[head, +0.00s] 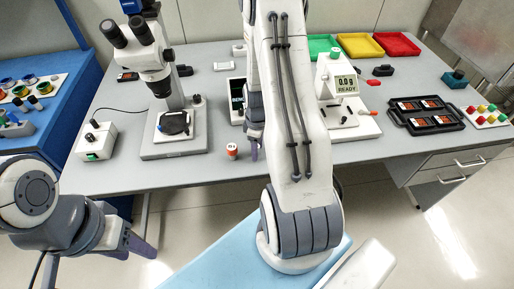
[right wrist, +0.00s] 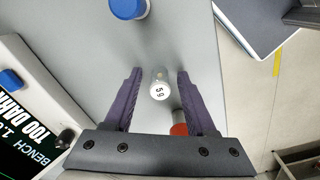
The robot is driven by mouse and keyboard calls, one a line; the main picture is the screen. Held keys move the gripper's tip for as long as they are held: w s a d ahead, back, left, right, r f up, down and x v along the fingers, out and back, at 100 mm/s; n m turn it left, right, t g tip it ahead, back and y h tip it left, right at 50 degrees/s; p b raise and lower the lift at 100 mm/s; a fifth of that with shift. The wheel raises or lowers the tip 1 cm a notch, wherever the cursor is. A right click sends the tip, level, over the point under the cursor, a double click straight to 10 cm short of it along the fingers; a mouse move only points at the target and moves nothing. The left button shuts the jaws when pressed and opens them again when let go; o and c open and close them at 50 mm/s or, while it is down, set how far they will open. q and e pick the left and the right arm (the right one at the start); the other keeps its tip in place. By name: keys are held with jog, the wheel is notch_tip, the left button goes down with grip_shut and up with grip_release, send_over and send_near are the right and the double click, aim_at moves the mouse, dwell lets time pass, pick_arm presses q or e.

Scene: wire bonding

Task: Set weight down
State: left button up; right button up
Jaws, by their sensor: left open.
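The weight (right wrist: 159,90) is a small shiny cylinder with a white top marked "5 g", seen in the right wrist view. It is between the fingers of my right gripper (right wrist: 159,72), with a visible gap on each side. The right gripper is open around it. In the head view my right gripper (head: 254,148) is partly hidden behind my arm, low over the front middle of the bench, and the weight cannot be made out there. My left gripper (head: 136,250) is open and empty in front of the bench at the left.
An orange-topped vial (head: 231,150) stands close by; its red-orange cap (right wrist: 179,129) shows beside my right finger. A blue cap (right wrist: 127,8) lies beyond. The microscope (head: 150,60) is left; the balance (head: 340,88), reading 0.0 g, and a black tray (head: 394,116) are right.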

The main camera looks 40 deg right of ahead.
notch_tip(320, 180, up, 12)
jog(key=shift+r, duration=0.2)
dwell(0.4)
jog(key=s+a+r, duration=0.1)
jog(key=a+r, duration=0.2)
jog(key=a, duration=0.7)
jog(key=s+a+r, duration=0.1)
jog(key=a+r, duration=0.2)
jog(key=a, duration=0.7)
jog(key=s+a+r+y, duration=0.1)
jog(key=s+a+r, duration=0.2)
jog(key=s+a, duration=0.8)
jog(key=s, duration=0.3)
jog(key=shift+s+r+n, duration=0.15)
jog(key=shift+r+n, duration=0.05)
jog(key=shift+n, duration=0.1)
